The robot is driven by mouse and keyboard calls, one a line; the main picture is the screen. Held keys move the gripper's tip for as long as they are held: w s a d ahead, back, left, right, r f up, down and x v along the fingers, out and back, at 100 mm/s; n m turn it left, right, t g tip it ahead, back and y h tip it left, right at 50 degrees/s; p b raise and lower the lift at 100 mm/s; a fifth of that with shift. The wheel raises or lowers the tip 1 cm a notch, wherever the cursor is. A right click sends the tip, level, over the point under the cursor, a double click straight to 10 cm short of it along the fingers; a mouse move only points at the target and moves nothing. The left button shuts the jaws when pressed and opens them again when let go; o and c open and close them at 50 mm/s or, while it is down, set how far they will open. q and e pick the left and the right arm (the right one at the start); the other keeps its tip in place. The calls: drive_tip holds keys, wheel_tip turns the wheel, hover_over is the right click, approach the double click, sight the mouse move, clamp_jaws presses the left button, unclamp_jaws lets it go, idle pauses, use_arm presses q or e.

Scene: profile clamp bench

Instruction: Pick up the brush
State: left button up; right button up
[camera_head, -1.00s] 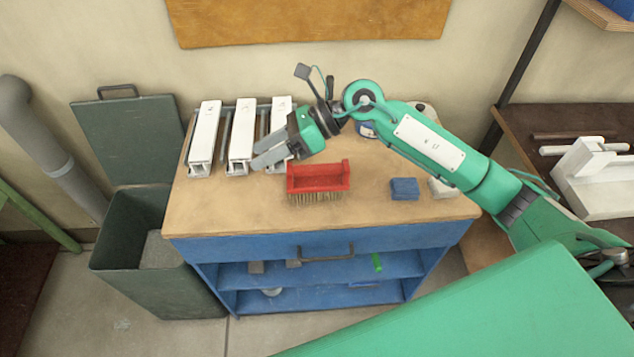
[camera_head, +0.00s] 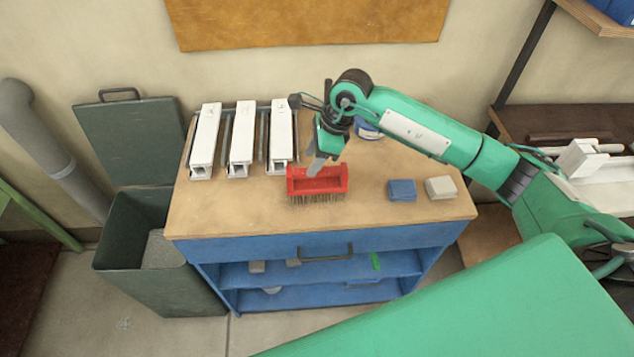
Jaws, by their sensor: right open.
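The brush (camera_head: 333,183) has a red block-like body with bristles pointing down, and it sits on the wooden bench top near the front middle. My right gripper (camera_head: 316,168) points down just above and behind the brush's left half. Its fingers overlap the back edge of the brush in the picture. The gripper is open; I cannot tell whether it touches the brush. My left gripper is not in view.
White profiles (camera_head: 243,140) lie in clamps at the bench's back left. A blue block (camera_head: 402,190) and a pale block (camera_head: 441,187) lie right of the brush. A dark green bin (camera_head: 122,235) with its lid up stands at the left. The bench top (camera_head: 220,212) is clear at front left.

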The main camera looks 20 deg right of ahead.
sight(306, 170)
drive_tip(key=p+x, duration=0.3)
drive_tip(key=x, duration=0.2)
drive_tip(key=shift+s+a, duration=0.1)
drive_tip(key=shift+s, duration=0.05)
drive_tip(key=shift+f, duration=0.35)
clamp_jaws()
